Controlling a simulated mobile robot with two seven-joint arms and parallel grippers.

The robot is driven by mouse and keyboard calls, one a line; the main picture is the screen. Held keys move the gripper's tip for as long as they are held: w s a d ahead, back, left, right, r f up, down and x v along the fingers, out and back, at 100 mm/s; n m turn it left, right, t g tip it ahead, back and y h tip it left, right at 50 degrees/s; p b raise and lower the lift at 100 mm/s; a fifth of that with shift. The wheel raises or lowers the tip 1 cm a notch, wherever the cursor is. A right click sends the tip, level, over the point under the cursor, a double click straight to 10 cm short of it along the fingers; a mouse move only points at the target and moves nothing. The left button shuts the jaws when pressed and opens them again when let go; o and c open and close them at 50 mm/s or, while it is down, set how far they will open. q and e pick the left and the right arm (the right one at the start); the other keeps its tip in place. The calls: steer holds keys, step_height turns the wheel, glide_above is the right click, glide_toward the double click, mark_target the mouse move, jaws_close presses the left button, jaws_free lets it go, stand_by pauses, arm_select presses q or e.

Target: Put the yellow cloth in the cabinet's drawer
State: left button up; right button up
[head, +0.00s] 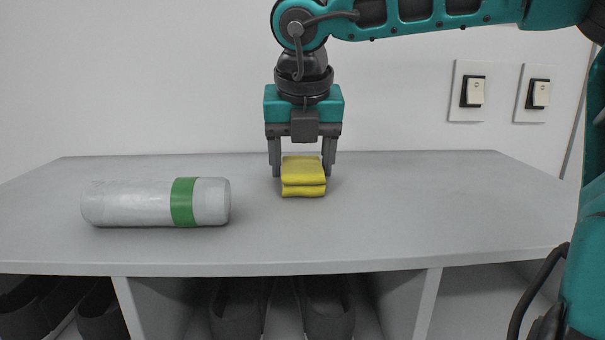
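I cannot tell whether either finger touches the cloth. My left gripper is not in view. No drawer shows in this view.
A grey-white cylinder with a green band (185,202) lies on its side at the left of the bench top (420,210). Dark shoes (240,308) stand in open compartments below. Two light switches (473,91) are on the wall behind. The bench right of the cloth is clear.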

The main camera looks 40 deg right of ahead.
steer(key=c, duration=0.6)
steer(key=shift+r, duration=0.15)
